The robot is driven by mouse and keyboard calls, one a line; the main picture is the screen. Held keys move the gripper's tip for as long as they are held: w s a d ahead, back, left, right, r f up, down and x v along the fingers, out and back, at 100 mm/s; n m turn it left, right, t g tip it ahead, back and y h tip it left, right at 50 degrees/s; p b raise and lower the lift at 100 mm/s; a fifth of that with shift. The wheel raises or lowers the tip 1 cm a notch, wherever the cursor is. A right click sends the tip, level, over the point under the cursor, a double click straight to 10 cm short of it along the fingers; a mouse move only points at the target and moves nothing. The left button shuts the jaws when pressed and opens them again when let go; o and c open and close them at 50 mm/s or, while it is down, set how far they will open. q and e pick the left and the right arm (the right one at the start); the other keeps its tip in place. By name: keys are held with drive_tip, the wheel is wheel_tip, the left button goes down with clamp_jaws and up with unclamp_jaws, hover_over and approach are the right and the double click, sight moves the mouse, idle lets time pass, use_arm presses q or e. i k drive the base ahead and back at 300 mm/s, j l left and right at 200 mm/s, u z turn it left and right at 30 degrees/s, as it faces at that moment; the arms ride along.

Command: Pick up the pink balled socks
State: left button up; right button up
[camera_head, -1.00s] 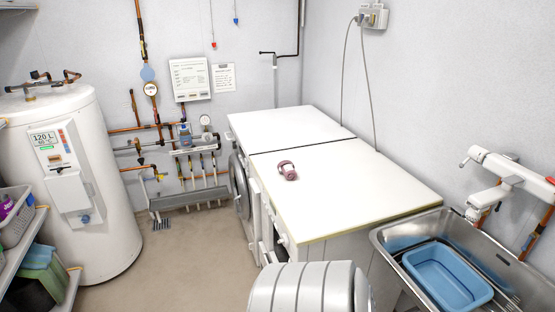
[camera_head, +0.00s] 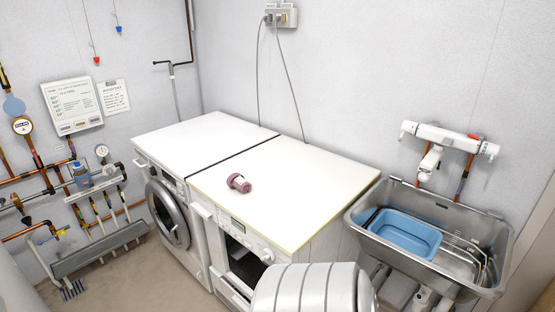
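The pink balled socks (camera_head: 239,183) lie on the white worktop (camera_head: 290,190) of the nearer appliance, close to the seam with the neighbouring top. They look dusky pink with a paler band. Nothing touches them. Neither of my grippers shows in the head view. A ribbed white part at the bottom centre looks like a piece of my own arm, and it is well in front of the socks.
A steel sink (camera_head: 470,219) with a blue basin (camera_head: 404,232) stands right of the worktop. A front-loading washer (camera_head: 168,212) stands on the left. Pipes and a grey rack (camera_head: 100,248) line the left wall. The worktop around the socks is clear.

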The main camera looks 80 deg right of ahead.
sight(238, 183)
drive_tip(key=i+l+z, duration=0.15)
drive_tip(key=i+z, duration=0.6)
drive_tip(key=z, duration=0.15)
